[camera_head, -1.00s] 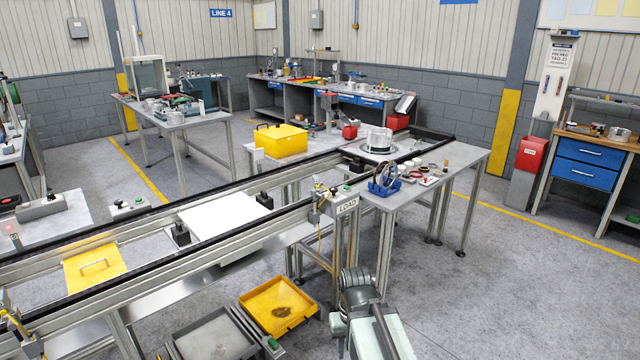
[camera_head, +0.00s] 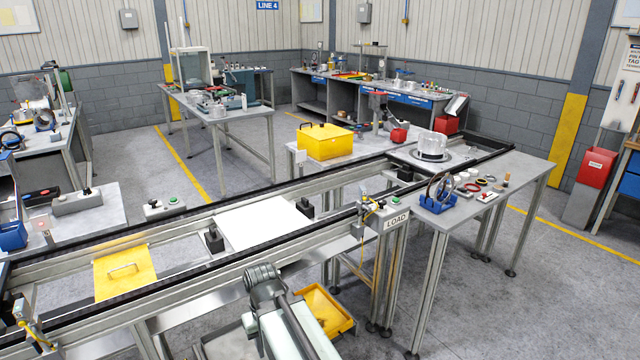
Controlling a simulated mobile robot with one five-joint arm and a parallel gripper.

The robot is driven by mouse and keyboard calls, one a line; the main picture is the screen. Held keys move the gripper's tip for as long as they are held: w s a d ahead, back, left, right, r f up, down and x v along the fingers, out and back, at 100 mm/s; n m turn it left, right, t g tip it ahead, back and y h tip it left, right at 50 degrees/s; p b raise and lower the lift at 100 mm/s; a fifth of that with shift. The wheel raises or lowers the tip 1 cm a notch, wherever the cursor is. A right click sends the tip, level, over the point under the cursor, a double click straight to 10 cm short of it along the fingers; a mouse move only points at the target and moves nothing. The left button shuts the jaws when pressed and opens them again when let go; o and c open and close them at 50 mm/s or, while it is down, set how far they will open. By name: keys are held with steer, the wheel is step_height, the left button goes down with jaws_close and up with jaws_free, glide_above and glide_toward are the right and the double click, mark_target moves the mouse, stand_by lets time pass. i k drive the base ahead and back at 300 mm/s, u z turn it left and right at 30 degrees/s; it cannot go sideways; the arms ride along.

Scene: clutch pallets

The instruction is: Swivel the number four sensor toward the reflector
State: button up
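A small sensor on a bracket with yellow cable (camera_head: 367,205) stands on the conveyor's near rail beside the LOAD post. Another yellow-cabled sensor bracket (camera_head: 30,322) is on the near rail at the lower left. I cannot read a number on either, and I cannot make out a reflector. My arm shows at the bottom middle, in front of the near rail, with a ribbed grey joint at its upper end. No gripper fingers can be made out, and nothing held shows. Both sensors are apart from the visible arm.
The conveyor frame (camera_head: 180,278) runs from lower left to back right, carrying a white plate (camera_head: 258,226) and a yellow handled plate (camera_head: 125,272). A yellow tray (camera_head: 327,308) lies low behind my arm. Open floor (camera_head: 520,310) is at the right.

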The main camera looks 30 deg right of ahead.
mark_target(363, 191)
steer(key=u, duration=0.1)
steer(key=i, duration=0.85)
steer(key=z, duration=0.1)
